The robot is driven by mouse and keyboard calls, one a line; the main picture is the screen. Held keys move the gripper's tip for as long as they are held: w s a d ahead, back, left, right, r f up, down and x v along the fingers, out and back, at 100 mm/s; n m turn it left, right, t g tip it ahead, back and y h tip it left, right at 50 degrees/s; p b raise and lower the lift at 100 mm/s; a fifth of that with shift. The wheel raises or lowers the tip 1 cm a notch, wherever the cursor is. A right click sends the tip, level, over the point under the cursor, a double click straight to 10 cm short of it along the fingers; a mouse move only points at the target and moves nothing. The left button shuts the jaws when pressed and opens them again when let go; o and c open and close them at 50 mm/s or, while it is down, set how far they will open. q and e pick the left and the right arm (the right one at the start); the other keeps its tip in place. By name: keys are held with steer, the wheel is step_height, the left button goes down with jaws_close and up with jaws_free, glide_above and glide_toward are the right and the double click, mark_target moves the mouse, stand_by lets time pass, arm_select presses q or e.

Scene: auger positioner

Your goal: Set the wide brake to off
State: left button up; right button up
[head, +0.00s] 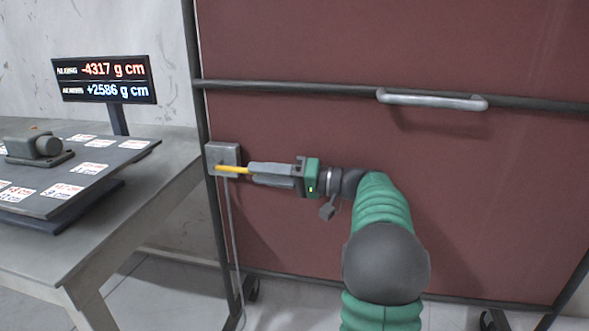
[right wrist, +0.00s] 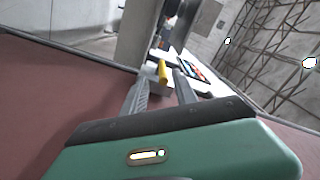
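A grey brake box (head: 222,156) sits on the left post of the dark red panel. A yellow lever (head: 231,169) sticks out from it, lying nearly level and pointing right. My right gripper (head: 251,174) comes from the right, with its fingertips at the lever's right end. In the right wrist view, the two fingers (right wrist: 162,88) stand apart, with the yellow lever (right wrist: 163,72) between and just past their tips. I cannot tell whether either finger touches it. No off marking is readable. My left gripper is not in view.
The dark red panel (head: 300,45) has a metal handle (head: 432,100) on its crossbar. A cable (head: 231,235) hangs from the brake box. At left, a table (head: 150,195) holds a board (head: 110,165) with labels and a grey device (head: 40,147). A display (head: 104,79) stands behind.

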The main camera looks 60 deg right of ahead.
steer(key=p+v, duration=0.3)
steer(key=v, duration=0.6)
steer(key=shift+s+d, duration=0.15)
steer(key=shift+s, duration=0.2)
steer(key=shift+f, duration=0.15)
